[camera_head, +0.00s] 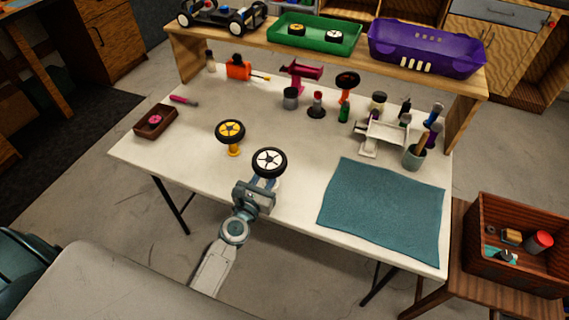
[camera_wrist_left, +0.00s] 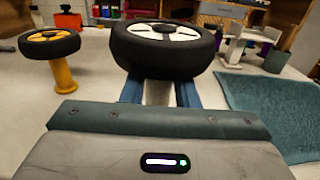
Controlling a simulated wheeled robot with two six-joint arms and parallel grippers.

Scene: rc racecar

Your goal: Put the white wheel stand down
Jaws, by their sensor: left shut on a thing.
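The white wheel stand (camera_wrist_left: 159,93) is between the fingers of my left gripper (camera_head: 262,184), under a black wheel with a white hub (camera_head: 269,162). My left gripper is shut on the stand near the table's front edge. In the left wrist view the blue fingers (camera_wrist_left: 160,95) flank the white post, and the wheel (camera_wrist_left: 165,48) sits on top. The stand's foot is hidden, so I cannot tell whether it touches the table. My right gripper is not in view.
A yellow wheel on a yellow stand (camera_head: 232,150) stands just left. A teal mat (camera_head: 385,208) lies to the right. A small wooden tray (camera_head: 155,122) is at the left. Tools and cups stand toward the back shelf (camera_head: 330,62).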

